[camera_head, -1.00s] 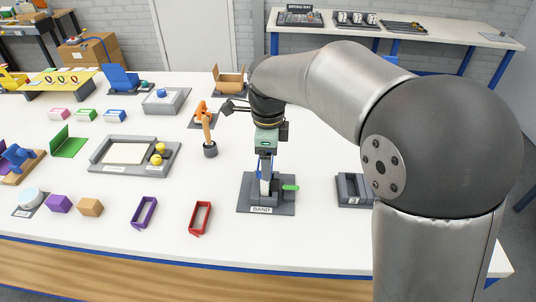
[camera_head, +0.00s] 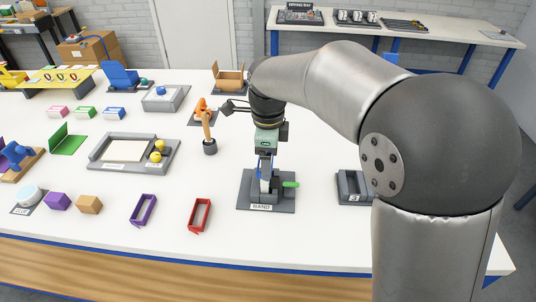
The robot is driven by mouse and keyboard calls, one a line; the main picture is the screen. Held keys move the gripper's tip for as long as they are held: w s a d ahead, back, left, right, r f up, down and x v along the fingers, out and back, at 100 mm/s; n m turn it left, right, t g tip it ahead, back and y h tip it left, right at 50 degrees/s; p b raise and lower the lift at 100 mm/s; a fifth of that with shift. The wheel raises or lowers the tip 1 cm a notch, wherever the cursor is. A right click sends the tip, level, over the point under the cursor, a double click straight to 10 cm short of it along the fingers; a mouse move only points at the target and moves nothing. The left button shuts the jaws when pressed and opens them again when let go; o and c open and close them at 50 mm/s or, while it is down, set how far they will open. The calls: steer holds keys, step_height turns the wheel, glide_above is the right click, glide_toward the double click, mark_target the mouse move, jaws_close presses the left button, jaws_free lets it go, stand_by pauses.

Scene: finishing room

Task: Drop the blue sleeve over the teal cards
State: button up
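My gripper (camera_head: 266,176) points straight down over the dark grey stand labelled BAND (camera_head: 250,201). Narrow blue edges of the blue sleeve (camera_head: 259,171) show beside my fingers, and the fingers look closed on it. The sleeve is upright, low over the middle of the stand. My fingers and the sleeve hide most of what stands there. I cannot make out the teal cards, or whether the sleeve is around them. A bright green tab (camera_head: 291,184) sticks out to the right of the stand's middle.
A purple frame (camera_head: 143,210) and a red frame (camera_head: 200,215) lie left of the stand. A grey block labelled 3 (camera_head: 352,188) sits to the right, partly behind my arm. White table is clear in front.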

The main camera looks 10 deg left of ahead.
steer(key=shift+f+b, duration=0.45)
steer(key=shift+f, duration=0.35)
steer(key=o, duration=0.8)
steer(key=shift+o, duration=0.2)
steer(key=shift+r, duration=0.1)
steer(key=shift+r+p, duration=3.25)
steer(key=shift+r, duration=0.75)
steer(key=shift+f, duration=0.1)
